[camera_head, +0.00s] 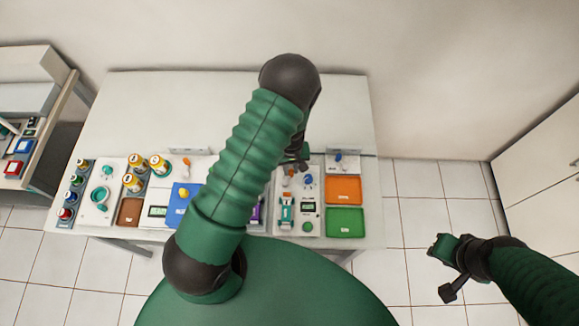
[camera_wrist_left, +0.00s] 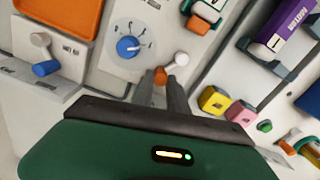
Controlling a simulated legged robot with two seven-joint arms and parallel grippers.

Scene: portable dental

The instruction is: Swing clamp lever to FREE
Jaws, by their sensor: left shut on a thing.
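The clamp lever (camera_wrist_left: 160,75), with an orange tip, shows in the left wrist view between my gripper's fingertips. A round white knob (camera_wrist_left: 181,58) sits just beyond it, up and to the right. My left gripper (camera_wrist_left: 170,84) is shut on the lever's orange end. In the head view my left gripper (camera_head: 298,160) is small and partly hidden by my own arm, above the panel with the blue dial (camera_head: 307,181). The lever's lettering cannot be read.
The blue dial (camera_wrist_left: 128,46) is close to the left of my fingers. A white and teal device (camera_head: 286,212), an orange tray (camera_head: 343,190) and a green tray (camera_head: 345,222) are nearby. Yellow jars (camera_head: 160,165) stand on the left. The table's back half (camera_head: 170,105) is clear.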

